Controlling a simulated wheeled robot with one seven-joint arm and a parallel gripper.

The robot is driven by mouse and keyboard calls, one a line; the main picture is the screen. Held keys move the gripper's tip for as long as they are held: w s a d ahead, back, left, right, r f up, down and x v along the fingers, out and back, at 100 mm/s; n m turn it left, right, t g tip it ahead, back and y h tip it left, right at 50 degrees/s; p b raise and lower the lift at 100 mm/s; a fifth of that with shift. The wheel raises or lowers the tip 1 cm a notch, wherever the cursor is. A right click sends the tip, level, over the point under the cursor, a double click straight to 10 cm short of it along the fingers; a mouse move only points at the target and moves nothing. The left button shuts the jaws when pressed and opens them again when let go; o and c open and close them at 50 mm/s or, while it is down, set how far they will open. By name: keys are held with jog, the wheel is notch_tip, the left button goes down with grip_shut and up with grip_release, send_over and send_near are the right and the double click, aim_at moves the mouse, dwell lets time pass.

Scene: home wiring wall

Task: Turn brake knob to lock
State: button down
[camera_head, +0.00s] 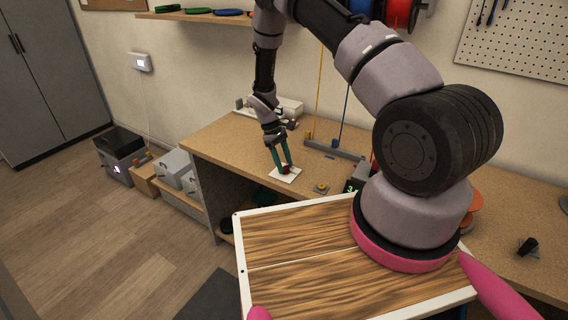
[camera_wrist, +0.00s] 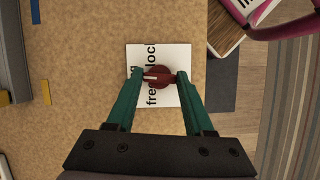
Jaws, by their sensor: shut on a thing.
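The brake knob (camera_wrist: 159,77) is a dark red round knob with a pale pointer line, on a white plate (camera_wrist: 172,53) printed with "free" and "lock". In the wrist view the pointer lies toward the left of the knob. My gripper (camera_wrist: 159,79) has its two green fingers on either side of the knob, shut on it. In the head view the plate (camera_head: 287,177) lies on the workbench near its front edge, and my gripper (camera_head: 282,165) reaches down to the knob (camera_head: 286,169), which the fingers partly hide.
The wooden workbench (camera_head: 222,146) runs along the wall. A small yellow-topped part (camera_head: 321,187) sits right of the plate. A grey rail (camera_head: 333,150) with cords stands behind. A white power strip or box (camera_head: 290,106) lies at the back. Boxes (camera_head: 175,166) stand on the floor left.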

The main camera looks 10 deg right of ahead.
jog(key=m+y, duration=0.1)
jog(key=m, duration=0.2)
jog(key=m+g+y, duration=0.1)
jog(key=m, duration=0.2)
jog(key=shift+w+d, duration=0.1)
jog(key=shift+d, duration=0.1)
jog(key=m+y, duration=0.1)
jog(key=m, duration=0.2)
jog(key=m+y, duration=0.1)
jog(key=m, duration=0.2)
jog(key=shift+d+y, duration=0.1)
jog(key=shift+y, duration=0.2)
jog(key=shift+m, duration=0.4)
jog(key=shift+c, duration=1.4)
grip_release()
jog(key=v, duration=1)
jog(key=shift+r, duration=0.4)
jog(key=shift+d+r, duration=0.1)
jog(key=shift+d, duration=0.05)
